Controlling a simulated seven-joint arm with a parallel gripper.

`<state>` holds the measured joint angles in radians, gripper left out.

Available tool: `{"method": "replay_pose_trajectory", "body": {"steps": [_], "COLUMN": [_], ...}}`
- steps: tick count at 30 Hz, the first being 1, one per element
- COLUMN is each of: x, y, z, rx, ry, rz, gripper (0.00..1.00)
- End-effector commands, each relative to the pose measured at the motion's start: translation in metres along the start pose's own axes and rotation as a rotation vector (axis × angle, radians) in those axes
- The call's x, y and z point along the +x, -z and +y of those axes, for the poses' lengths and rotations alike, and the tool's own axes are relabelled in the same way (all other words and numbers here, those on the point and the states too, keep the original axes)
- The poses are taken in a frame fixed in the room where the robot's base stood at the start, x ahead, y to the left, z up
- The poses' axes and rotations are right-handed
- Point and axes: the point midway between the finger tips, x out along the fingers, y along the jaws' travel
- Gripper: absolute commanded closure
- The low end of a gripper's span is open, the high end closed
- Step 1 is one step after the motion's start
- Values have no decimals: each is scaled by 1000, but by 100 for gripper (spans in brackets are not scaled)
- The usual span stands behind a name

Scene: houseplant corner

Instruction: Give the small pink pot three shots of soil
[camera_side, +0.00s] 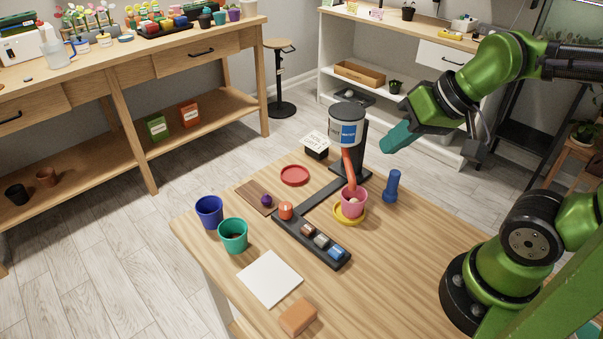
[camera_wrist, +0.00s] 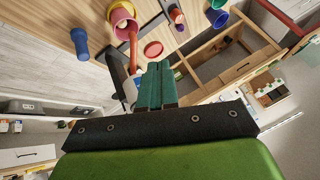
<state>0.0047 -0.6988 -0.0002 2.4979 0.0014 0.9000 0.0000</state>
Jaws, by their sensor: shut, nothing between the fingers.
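The small pink pot (camera_side: 354,208) stands upright on a yellow saucer (camera_side: 340,219). A pale, rounded bit shows in its mouth; I cannot tell what it is or whether soil is inside. The orange spout of the dispenser (camera_side: 346,129) slopes down to the pot's mouth. A dark bar (camera_side: 300,236) in front of the dispenser carries an orange-red knob (camera_side: 286,210) and several small blocks. My gripper (camera_side: 391,143) is shut and empty, in the air right of the dispenser. In the wrist view its teal fingers (camera_wrist: 155,88) are together, with the pink pot (camera_wrist: 122,17) beyond them.
A blue pot (camera_side: 209,211) and a green pot (camera_side: 233,235) stand at the left. A blue bottle-like object (camera_side: 392,186) stands right of the pink pot. A red saucer (camera_side: 295,175), white mat (camera_side: 270,278) and orange-brown block (camera_side: 298,317) lie on the table.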

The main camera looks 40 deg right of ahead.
Motion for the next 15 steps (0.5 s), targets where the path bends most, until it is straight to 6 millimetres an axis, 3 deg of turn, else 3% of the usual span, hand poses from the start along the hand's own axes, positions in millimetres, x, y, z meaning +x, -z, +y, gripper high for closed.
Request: {"method": "replay_pose_trajectory", "body": {"steps": [5, 15], "x": [35, 111], "y": [-6, -17], "z": [-1, -30], "rx": [113, 543], "ry": [-7, 71], "rz": [-158, -492], "gripper": [100, 100]}}
